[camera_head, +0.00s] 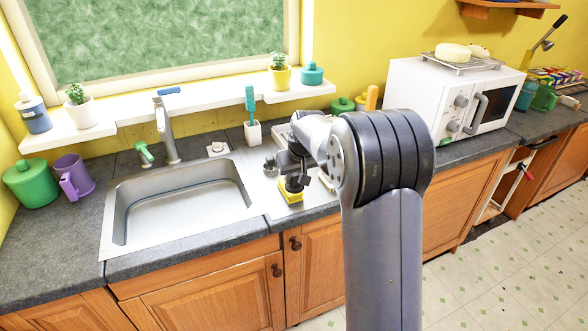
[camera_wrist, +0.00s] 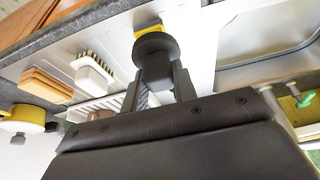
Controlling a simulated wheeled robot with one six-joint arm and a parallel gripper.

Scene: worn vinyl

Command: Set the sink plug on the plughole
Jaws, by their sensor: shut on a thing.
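My gripper (camera_head: 297,177) is over the drainboard, to the right of the sink. It is shut on a dark round sink plug (camera_wrist: 155,46). In the wrist view the plug's wide disc sits beyond the fingertips (camera_wrist: 158,76) and its narrower part is between the fingers. In the head view the plug is a small dark shape above the yellow sponge; I cannot tell whether they touch. The steel sink basin (camera_head: 185,208) looks empty, and part of it shows at right in the wrist view (camera_wrist: 262,70). I cannot make out the plughole in either view.
A yellow sponge (camera_head: 290,196) lies on the drainboard. A tap (camera_head: 166,130) rises behind the basin. A brush (camera_wrist: 93,74) and wooden blocks (camera_wrist: 46,84) are near the drainboard. A white microwave (camera_head: 460,100) stands at right, a purple mug (camera_head: 75,176) at left.

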